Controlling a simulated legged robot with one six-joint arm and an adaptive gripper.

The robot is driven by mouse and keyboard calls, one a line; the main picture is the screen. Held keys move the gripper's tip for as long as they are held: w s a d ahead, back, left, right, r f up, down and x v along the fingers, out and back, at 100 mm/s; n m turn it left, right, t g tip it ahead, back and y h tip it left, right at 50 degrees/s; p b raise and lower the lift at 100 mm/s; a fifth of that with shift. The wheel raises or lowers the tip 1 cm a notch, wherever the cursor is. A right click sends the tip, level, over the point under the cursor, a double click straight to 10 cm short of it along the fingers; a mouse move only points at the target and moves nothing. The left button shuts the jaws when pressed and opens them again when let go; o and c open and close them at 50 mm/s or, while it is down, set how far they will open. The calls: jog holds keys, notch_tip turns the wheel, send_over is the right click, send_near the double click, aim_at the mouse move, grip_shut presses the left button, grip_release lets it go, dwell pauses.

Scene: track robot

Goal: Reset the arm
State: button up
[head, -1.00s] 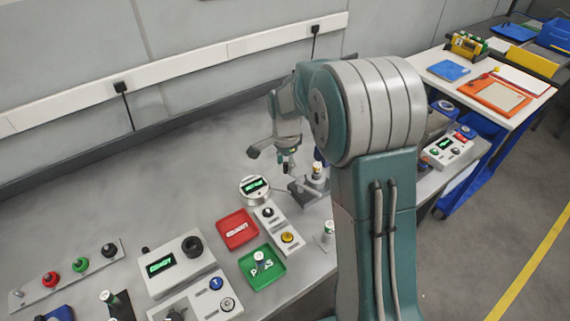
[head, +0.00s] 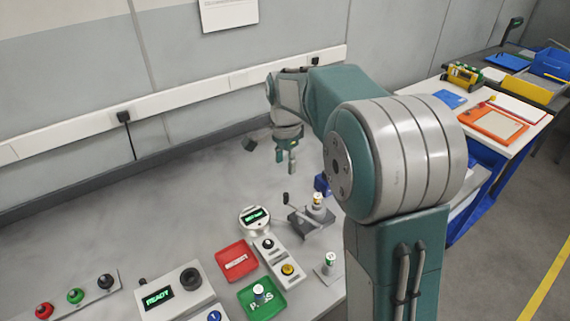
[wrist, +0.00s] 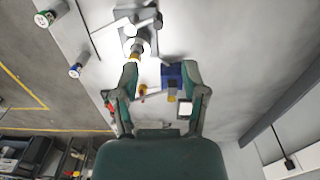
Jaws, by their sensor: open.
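My gripper (head: 286,158) hangs above the bench in the head view, at the end of my raised green and grey arm. In the wrist view my gripper (wrist: 161,92) shows two fingers spread apart, with nothing held between them. Below and beyond the fingers is a grey fixture (head: 312,220) with a lever and a small yellow-banded cylinder on it. The fixture also shows in the wrist view (wrist: 136,20). A blue block (head: 321,184) stands behind the fixture, partly hidden by my arm.
A round gauge (head: 254,217), a red tray (head: 237,261), a green tray (head: 262,296) holding a small cylinder, and a READY box (head: 165,295) stand on the bench. The bench's back left is clear. A white side table (head: 470,105) is at the right.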

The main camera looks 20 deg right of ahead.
jog(key=s+r+n+t, duration=0.2)
jog(key=s+n, duration=0.5)
jog(key=s, duration=0.6)
jog(key=s+a+r+n+t, duration=0.1)
jog(key=s+r+n+t, duration=0.2)
jog(key=s+n, duration=0.4)
jog(key=s, duration=0.6)
jog(key=shift+s+a+r+t, duration=0.25)
jog(key=shift+r+t, duration=0.05)
jog(key=shift+r, duration=0.1)
